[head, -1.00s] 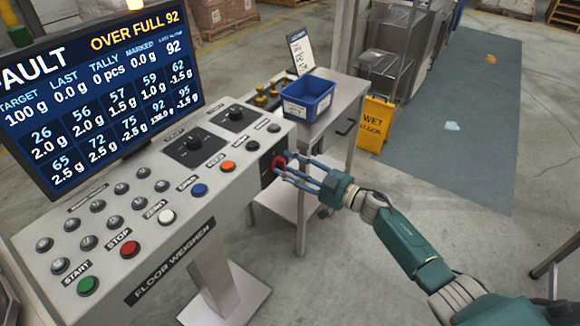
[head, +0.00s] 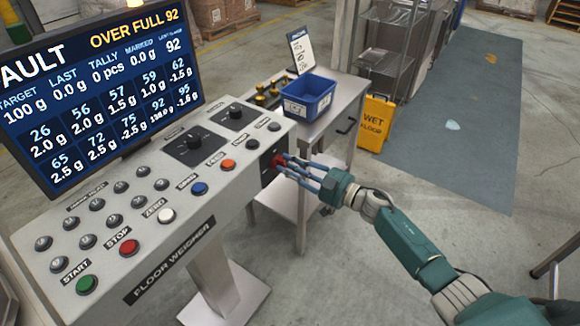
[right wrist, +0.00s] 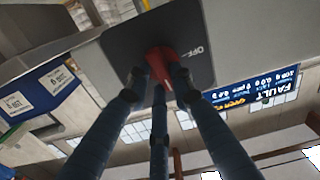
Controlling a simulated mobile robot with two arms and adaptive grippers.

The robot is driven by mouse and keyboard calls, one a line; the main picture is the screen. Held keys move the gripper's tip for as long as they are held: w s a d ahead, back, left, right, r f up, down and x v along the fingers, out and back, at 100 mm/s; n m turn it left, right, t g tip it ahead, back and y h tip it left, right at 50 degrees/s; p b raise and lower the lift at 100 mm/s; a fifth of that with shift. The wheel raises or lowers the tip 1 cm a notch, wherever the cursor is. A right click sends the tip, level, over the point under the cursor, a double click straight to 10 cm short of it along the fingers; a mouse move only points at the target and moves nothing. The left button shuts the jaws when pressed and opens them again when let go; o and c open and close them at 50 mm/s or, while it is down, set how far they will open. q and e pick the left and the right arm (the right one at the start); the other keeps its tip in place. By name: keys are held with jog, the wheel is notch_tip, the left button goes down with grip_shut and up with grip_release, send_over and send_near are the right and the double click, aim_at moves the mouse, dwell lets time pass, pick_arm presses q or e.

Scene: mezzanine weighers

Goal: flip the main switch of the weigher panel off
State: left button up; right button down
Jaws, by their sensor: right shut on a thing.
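The weigher panel (head: 130,215) is a light sloped console lettered FLOOR WEIGHER, with a screen (head: 95,85) reading FAULT and OVER FULL 92. Its main switch is a red handle (head: 279,160) on a dark plate at the console's right end. In the right wrist view the red handle (right wrist: 160,66) stands on the dark plate (right wrist: 125,45), which has the word OFF at one side. My right gripper (head: 290,164) is shut on the red handle, its blue-grey fingers around it. The fingers hide part of the handle. My left gripper is not in view.
A metal side table (head: 335,120) with a blue bin (head: 308,97) stands just behind the switch. The floor right of my arm is mostly open.

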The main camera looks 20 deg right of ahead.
jog(key=n+b, duration=0.1)
jog(key=n, duration=0.3)
jog(key=n+b, duration=0.2)
jog(key=n, duration=0.2)
jog(key=shift+s+a, duration=0.2)
jog(key=n+b, duration=0.2)
jog(key=n, duration=0.1)
jog(key=shift+a+f+n, duration=0.1)
jog(key=shift+n, duration=0.3)
jog(key=shift+s+a+n+b, duration=0.15)
jog(key=shift+n+b, duration=1.25)
jog(key=shift+n, duration=0.8)
jog(key=c, duration=1.5)
grip_release()
